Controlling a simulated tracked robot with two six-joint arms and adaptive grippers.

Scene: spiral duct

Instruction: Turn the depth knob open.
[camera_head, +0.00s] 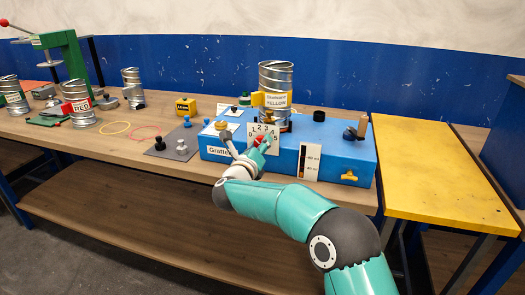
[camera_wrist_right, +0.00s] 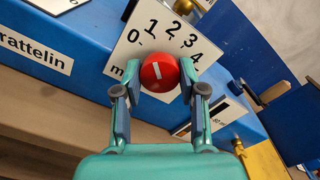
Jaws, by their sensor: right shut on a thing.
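The red depth knob (camera_wrist_right: 158,72) sits on a white dial plate (camera_wrist_right: 128,52) with numbers running from 0 upward, on the front of the blue machine (camera_head: 225,141). Its white mark points up, roughly toward the 1. My right gripper (camera_wrist_right: 160,88) has a finger on each side of the knob and is shut on it. In the head view my right gripper (camera_head: 262,146) partly hides the knob and dial. My left gripper is in neither view.
A can labelled yellow (camera_head: 276,76) stands upright on the machine. A yellow valve handle (camera_head: 349,176) and a gauge (camera_head: 309,160) are on its front, right of the dial. A grey plate with small knobs (camera_head: 172,146) lies to the left. A yellow table (camera_head: 430,170) stands at right.

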